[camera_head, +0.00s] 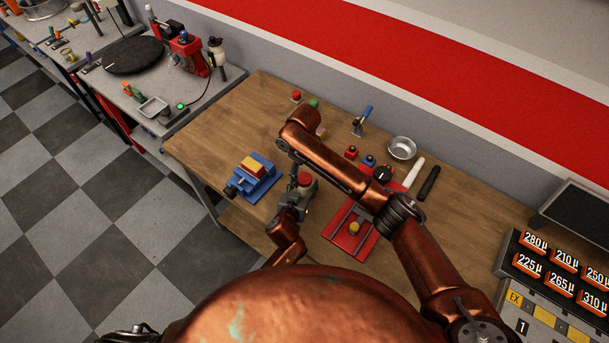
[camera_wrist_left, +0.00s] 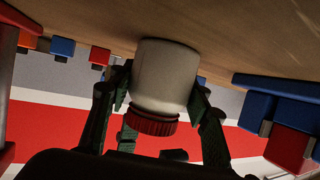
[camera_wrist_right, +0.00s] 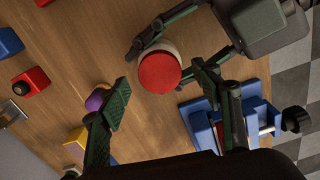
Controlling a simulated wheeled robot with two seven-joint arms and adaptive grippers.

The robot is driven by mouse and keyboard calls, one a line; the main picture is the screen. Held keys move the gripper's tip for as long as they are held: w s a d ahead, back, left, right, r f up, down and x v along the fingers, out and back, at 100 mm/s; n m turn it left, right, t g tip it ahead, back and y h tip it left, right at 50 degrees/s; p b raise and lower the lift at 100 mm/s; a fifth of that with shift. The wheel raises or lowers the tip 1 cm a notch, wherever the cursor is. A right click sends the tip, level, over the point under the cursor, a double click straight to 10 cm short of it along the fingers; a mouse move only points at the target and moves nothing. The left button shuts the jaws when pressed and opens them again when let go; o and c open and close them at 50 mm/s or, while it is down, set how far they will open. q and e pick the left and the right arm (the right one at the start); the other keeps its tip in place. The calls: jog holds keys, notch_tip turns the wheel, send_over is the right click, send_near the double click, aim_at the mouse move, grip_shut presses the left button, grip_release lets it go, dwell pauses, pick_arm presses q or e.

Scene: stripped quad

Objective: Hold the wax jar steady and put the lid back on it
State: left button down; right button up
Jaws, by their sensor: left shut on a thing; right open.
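The wax jar (camera_wrist_left: 165,75) is white and stands on the wooden bench. My left gripper (camera_wrist_left: 160,88) is shut around its body from the side. The red ribbed lid (camera_wrist_left: 154,122) sits on the jar's mouth and looks level; I cannot tell how tight it is. In the right wrist view the lid (camera_wrist_right: 160,73) shows from above, with a white edge of the jar beside it. My right gripper (camera_wrist_right: 163,85) is open above the jar, its fingers on either side of the lid with gaps showing.
A blue vise (camera_head: 252,180) stands left of the jar, close to my right gripper's finger in the right wrist view. A red fixture (camera_head: 348,240) lies to the right. Small coloured blocks, a metal bowl (camera_head: 402,148) and a black handle (camera_head: 429,183) sit farther back.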

notch_tip(320, 180, up, 11)
jog(key=shift+f, duration=0.2)
pick_arm(q)
jog(key=c, duration=1)
grip_release()
jog(key=shift+o, duration=0.2)
jog(key=v, duration=1.2)
jog(key=shift+s+f, duration=0.1)
jog(key=shift+d, duration=0.15)
pick_arm(e)
jog(key=shift+d, duration=0.15)
